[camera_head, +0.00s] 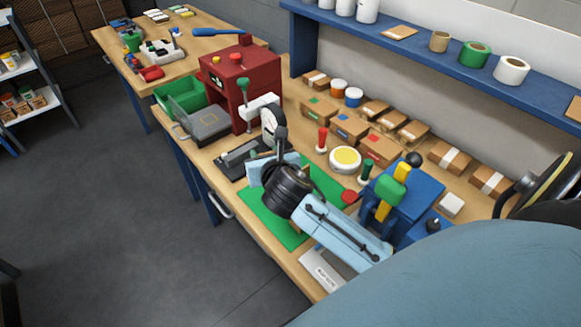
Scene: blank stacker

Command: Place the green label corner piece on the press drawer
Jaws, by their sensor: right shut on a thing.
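The press is a red box (240,84) on the near bench, with a grey drawer (205,122) standing out from its front left side. The drawer's flat top looks bare. My right gripper (276,142) is over the bench, in front and to the right of the press, with its dark wrist and pale blue arm behind it. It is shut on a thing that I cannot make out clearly. I cannot pick out the green label corner piece with certainty. My left gripper is not in view.
A green mat (262,222) lies under my right arm. Label boxes, a yellow-topped tub (345,159) and a blue hand press (408,190) crowd the right. A green bin (184,96) is beside the drawer.

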